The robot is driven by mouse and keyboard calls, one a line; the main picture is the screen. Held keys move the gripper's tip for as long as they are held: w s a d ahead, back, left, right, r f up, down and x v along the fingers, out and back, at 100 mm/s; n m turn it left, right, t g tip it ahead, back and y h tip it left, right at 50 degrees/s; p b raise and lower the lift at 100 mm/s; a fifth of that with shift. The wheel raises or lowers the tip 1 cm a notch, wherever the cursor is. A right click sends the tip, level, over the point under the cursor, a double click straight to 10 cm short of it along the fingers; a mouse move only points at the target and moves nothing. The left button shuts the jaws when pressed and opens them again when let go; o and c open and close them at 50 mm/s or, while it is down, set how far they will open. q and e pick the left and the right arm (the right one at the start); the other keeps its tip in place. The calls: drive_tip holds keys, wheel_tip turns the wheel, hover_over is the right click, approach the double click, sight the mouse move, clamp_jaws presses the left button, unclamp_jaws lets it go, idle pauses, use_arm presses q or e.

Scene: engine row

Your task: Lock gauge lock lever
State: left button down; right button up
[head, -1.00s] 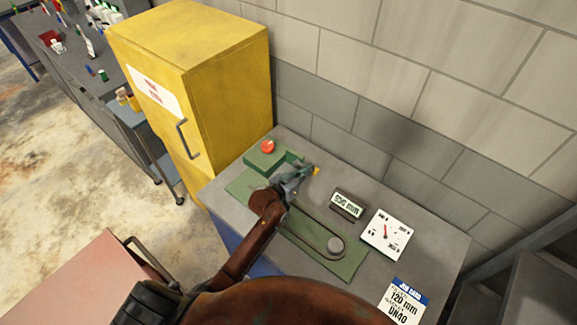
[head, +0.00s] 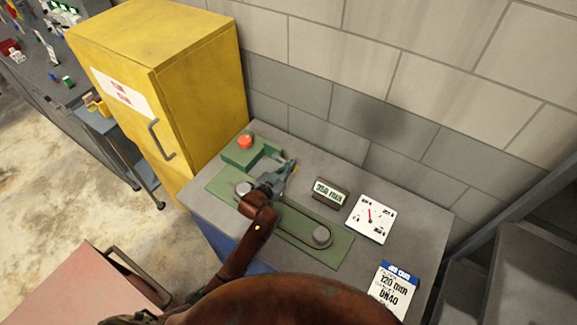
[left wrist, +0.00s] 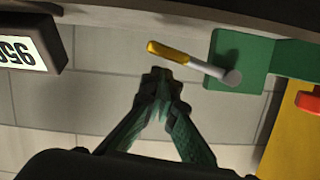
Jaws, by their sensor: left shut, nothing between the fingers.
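The lock lever (left wrist: 185,60) is a pale metal rod with a yellow grip, pivoted on a green bracket (left wrist: 235,52) in the left wrist view. In the head view my left gripper (head: 287,170) mostly hides it beside the green block. My left gripper (left wrist: 160,77) is shut and empty, its closed tips pointing toward the yellow grip with a small visual gap in the left wrist view. I cannot tell whether they touch. My right gripper is not in view.
A red button (head: 245,141) tops the green block at the left of the bench (head: 420,225). A small display (head: 330,192), a dial card (head: 371,219) and a job card (head: 393,287) stand to the right. A yellow cabinet (head: 185,95) stands at the left, a block wall behind.

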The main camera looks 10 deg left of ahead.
use_arm(q)
drive_tip(key=shift+r+p, duration=0.3)
drive_tip(key=s+a+r+p, duration=0.2)
drive_tip(key=s+r, duration=0.3)
drive_tip(key=s, duration=0.4)
drive_tip(key=shift+s+a+r+p, duration=0.15)
drive_tip(key=shift+a+r+p, duration=0.2)
drive_tip(key=shift+a, duration=0.2)
